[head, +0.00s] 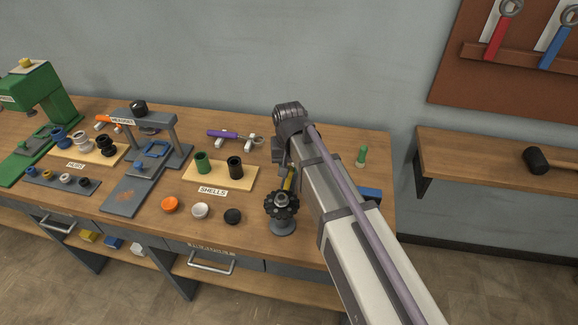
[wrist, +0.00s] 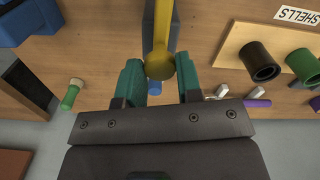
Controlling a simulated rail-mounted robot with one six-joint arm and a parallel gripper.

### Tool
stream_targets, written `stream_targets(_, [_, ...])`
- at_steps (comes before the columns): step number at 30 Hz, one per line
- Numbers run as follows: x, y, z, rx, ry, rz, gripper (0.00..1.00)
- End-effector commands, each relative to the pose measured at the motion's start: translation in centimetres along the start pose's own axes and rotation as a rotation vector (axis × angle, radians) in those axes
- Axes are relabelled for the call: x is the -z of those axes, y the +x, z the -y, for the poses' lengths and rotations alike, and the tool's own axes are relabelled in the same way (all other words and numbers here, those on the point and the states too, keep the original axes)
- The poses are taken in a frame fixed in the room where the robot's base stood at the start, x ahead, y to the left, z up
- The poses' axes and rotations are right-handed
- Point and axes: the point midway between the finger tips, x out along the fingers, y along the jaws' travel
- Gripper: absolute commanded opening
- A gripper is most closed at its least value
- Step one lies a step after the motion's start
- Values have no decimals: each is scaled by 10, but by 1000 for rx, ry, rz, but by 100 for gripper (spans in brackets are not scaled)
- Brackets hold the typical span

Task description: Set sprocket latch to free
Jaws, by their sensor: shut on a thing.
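The black sprocket (head: 282,204) stands on a grey round base near the front edge of the bench. A yellow latch lever (head: 289,180) rises behind it, partly hidden by my arm. In the wrist view the yellow lever (wrist: 161,40) ends in a round knob between the teal fingers of my gripper (wrist: 160,82). My gripper is shut on the lever near its knob end. In the head view my wrist is over the bench just behind the sprocket, and the fingertips are hard to make out.
The shells board (head: 219,175) with a green and a black shell is left of the sprocket. Orange, white and black caps (head: 200,210) lie in front of it. A green peg (head: 361,157) and a blue block (head: 371,193) are to the right of my arm.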

Motion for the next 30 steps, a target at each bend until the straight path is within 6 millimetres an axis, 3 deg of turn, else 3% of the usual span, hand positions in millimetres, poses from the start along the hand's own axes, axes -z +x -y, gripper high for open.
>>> stream_targets(9, [0, 0, 0, 0, 0, 0, 0])
stream_targets(14, [2, 0, 0, 0, 0, 0, 0])
stream_targets(19, [18, 0, -4, 0, 1, 0, 0])
stream_targets(26, [19, 0, -5, 0, 0, -3, 0])
stream_targets(27, [19, 0, -5, 0, 0, -4, 35])
stream_targets(30, [19, 0, -5, 0, 0, -3, 45])
